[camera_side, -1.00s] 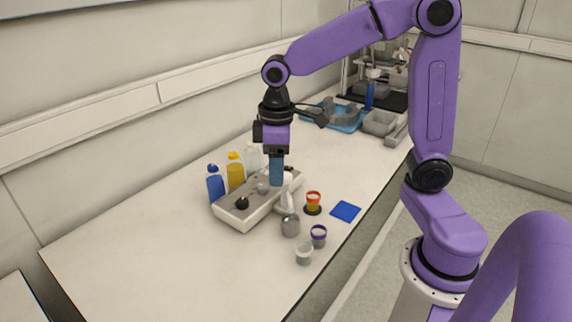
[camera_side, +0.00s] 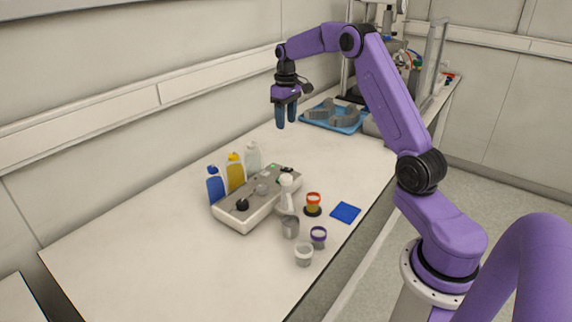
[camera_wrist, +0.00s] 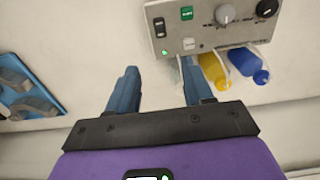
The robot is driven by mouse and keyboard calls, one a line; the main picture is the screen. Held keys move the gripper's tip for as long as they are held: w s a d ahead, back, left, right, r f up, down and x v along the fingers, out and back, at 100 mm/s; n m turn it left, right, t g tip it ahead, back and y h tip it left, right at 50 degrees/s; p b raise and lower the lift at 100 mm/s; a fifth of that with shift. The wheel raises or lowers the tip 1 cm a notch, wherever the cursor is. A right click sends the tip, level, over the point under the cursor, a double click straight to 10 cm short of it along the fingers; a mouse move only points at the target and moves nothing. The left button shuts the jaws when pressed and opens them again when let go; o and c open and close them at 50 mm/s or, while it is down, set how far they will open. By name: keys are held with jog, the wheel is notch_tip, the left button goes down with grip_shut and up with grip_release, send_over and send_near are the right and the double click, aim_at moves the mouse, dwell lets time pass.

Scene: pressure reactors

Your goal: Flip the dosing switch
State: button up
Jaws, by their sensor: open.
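The grey control box (camera_side: 245,213) stands on the bench, with its top panel facing up. I cannot tell which control is the dosing switch. My gripper (camera_side: 286,123) is open and empty, raised above the bench beyond the box's far end. Its blue fingers (camera_wrist: 160,68) point down, apart from the panel.
Blue, yellow and clear bottles (camera_side: 235,175) stand behind the box. A white bottle (camera_side: 286,193), a red-rimmed cup (camera_side: 313,204), small beakers (camera_side: 304,255) and a blue pad (camera_side: 345,212) are in front. A blue tray (camera_side: 335,123) lies beyond. The near-left bench is clear.

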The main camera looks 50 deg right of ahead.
aim_at(286, 168)
notch_tip(286, 168, down, 17)
jog(key=shift+f, duration=0.1)
dwell(0.5)
